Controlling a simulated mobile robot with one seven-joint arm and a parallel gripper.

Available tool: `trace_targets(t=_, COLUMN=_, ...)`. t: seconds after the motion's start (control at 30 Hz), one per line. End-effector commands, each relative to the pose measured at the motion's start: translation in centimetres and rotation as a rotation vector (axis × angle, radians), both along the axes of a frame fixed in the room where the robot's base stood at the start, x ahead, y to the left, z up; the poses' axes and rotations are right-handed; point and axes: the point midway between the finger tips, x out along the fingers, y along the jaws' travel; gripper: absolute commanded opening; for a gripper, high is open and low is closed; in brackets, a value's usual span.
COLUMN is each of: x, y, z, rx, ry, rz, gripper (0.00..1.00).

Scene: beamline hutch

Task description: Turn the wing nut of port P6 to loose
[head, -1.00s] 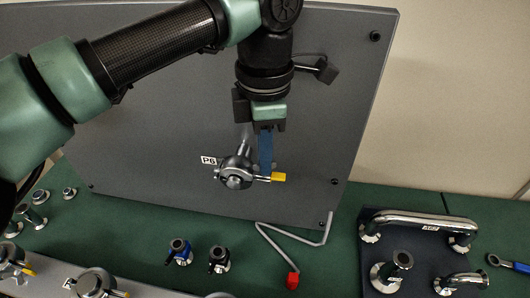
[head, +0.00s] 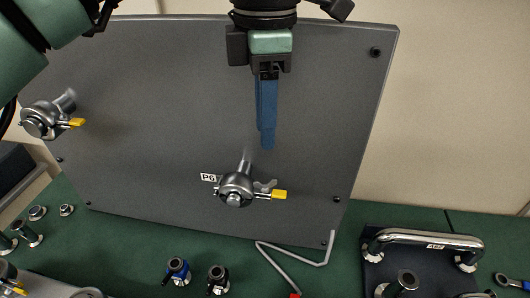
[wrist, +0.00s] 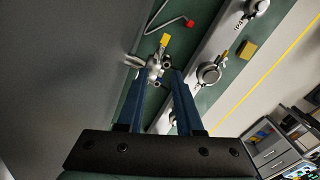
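Port P6 is a metal clamp (head: 236,188) on a stub from the grey panel, beside its label "P6" (head: 208,178). Its grey wing nut (head: 265,186) sits at the clamp's right side, next to a yellow tab (head: 279,194). In the wrist view the clamp (wrist: 154,68) and yellow tab (wrist: 165,40) show beyond the fingertips. My gripper (head: 267,147) points down above P6, apart from the wing nut. In the wrist view its two blue fingers (wrist: 158,78) are spread with nothing held between them.
The grey panel (head: 160,120) stands behind P6. Another clamp (head: 42,120) with a yellow tab is at its left. On the green bench are a bent rod (head: 300,258), a blue fitting (head: 177,271), a black fitting (head: 217,278) and a dark plate with a handle (head: 425,239).

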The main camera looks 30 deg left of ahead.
Motion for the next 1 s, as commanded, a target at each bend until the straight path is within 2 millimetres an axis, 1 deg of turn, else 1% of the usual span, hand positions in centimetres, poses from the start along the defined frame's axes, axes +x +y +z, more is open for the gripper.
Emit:
trace_targets(t=0.03, x=0.0, y=0.0, z=0.9, rx=0.002, ry=-0.002, rz=0.000, gripper=0.35)
trace_targets(t=0.1, x=0.0, y=0.0, z=1.9, rx=0.001, ry=0.000, rz=0.000, gripper=0.35)
trace_targets(t=0.23, x=0.0, y=0.0, z=3.0, rx=0.000, ry=0.000, rz=0.000, gripper=0.35)
trace_targets(t=0.33, x=0.0, y=0.0, z=3.3, rx=-0.001, ry=0.001, rz=-0.001, gripper=0.35)
trace_targets(t=0.57, x=0.0, y=0.0, z=3.3, rx=-0.001, ry=0.001, rz=-0.001, gripper=0.35)
trace_targets(t=0.67, x=0.3, y=-0.8, z=3.2, rx=-0.017, ry=-0.009, rz=-0.015, gripper=0.35)
trace_targets(t=0.73, x=1.0, y=-2.8, z=2.8, rx=-0.065, ry=-0.038, rz=-0.051, gripper=0.35)
trace_targets(t=0.77, x=1.5, y=-4.2, z=2.6, rx=-0.101, ry=-0.056, rz=-0.076, gripper=0.35)
trace_targets(t=0.83, x=2.7, y=-9.1, z=2.5, rx=-0.222, ry=-0.116, rz=-0.149, gripper=0.35)
trace_targets(t=0.87, x=3.1, y=-11.7, z=2.6, rx=-0.292, ry=-0.145, rz=-0.186, gripper=0.35)
trace_targets(t=0.9, x=3.3, y=-15.7, z=3.1, rx=-0.401, ry=-0.187, rz=-0.237, gripper=0.35)
trace_targets(t=0.93, x=3.3, y=-18.9, z=3.8, rx=-0.495, ry=-0.218, rz=-0.274, gripper=0.35)
trace_targets(t=0.97, x=3.0, y=-22.2, z=4.8, rx=-0.598, ry=-0.246, rz=-0.310, gripper=0.35)
trace_targets(t=1.0, x=2.1, y=-26.4, z=6.5, rx=-0.741, ry=-0.277, rz=-0.351, gripper=0.35)
